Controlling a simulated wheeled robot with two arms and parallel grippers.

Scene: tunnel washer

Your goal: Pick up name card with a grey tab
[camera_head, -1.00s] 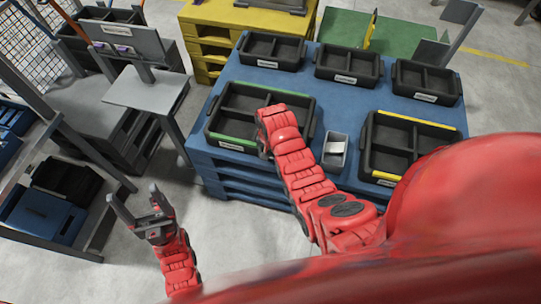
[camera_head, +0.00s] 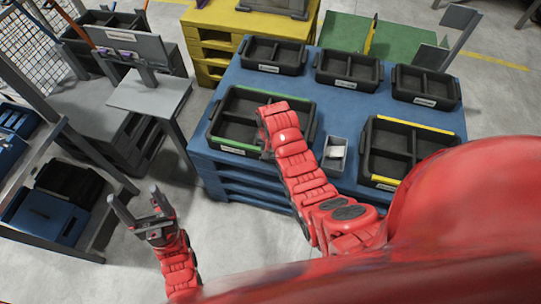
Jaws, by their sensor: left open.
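My left gripper (camera_head: 134,204) is open and empty, low on the left above the grey floor, with its two fingers spread and pointing up in the picture. My right arm reaches to the green-edged black tray (camera_head: 228,147) on the blue pallet table (camera_head: 345,90). Its gripper is mostly hidden behind its own wrist, so its fingers cannot be made out. A small grey box (camera_head: 327,160) right of that arm holds something white (camera_head: 336,152), perhaps cards. I cannot make out a grey tab on any card.
A yellow-edged black tray (camera_head: 412,125) stands at the right of the blue table, with several smaller black bins, such as the middle one (camera_head: 347,72), behind. A grey stand (camera_head: 150,95) and a dark-blue box (camera_head: 48,216) are left.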

